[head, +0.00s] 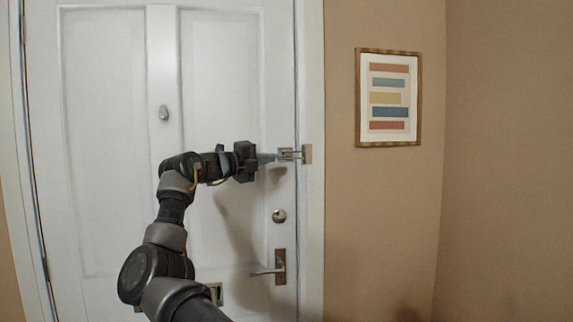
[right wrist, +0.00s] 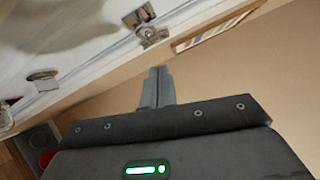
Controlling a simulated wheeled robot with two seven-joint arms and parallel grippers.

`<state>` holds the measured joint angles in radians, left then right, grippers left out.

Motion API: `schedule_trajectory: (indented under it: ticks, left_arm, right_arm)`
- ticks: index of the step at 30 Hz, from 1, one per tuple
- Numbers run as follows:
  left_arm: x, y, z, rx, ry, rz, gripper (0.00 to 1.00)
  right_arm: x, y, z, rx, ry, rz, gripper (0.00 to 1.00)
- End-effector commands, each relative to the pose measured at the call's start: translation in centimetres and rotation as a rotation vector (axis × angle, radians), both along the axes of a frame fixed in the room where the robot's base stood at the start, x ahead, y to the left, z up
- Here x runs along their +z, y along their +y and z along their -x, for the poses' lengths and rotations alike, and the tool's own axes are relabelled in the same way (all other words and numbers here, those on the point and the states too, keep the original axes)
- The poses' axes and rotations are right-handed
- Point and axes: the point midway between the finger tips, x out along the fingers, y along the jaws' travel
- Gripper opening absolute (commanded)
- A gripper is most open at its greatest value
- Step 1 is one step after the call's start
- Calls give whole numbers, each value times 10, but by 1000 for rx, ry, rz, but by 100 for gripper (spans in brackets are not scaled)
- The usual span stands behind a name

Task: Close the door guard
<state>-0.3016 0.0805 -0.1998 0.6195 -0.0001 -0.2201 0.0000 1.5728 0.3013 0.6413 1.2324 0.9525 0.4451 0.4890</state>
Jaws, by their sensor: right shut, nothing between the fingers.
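The door guard (head: 293,154) is a small metal fitting at the right edge of the white door, with a plate on the door frame and a bar that appears to span toward the door. It also shows in the right wrist view (right wrist: 149,33) at the top centre. My right gripper (head: 273,157) is shut and empty. Its fingertips, also in the right wrist view (right wrist: 158,72), point at the guard from its left and look very close in the head view. The wrist view shows a gap; I cannot tell whether they touch. My left gripper is not in view.
The white door (head: 105,210) stands flush in its frame. Below the guard are a round lock (head: 279,216) and a lever handle (head: 279,268). A framed striped picture (head: 389,141) hangs on the beige wall at the right. The space before the wall is clear.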

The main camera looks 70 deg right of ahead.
Motion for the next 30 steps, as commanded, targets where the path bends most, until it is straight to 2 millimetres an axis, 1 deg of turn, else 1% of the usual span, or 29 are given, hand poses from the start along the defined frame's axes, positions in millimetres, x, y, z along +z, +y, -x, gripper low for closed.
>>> schedule_trajectory:
  ticks: [1,6,12,28,30]
  left_arm:
    - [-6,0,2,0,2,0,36]
    - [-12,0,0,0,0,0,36]
    - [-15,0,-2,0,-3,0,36]
    - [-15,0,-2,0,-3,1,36]
    - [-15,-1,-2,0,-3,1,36]
  right_arm:
    - [-4,7,-7,1,-1,-2,0]
    - [-4,26,-25,-4,-1,-2,0]
    - [-4,38,-37,-6,-2,-2,0]
    - [-3,40,-39,-6,2,-3,0]
    - [-3,38,-42,13,26,-19,0]
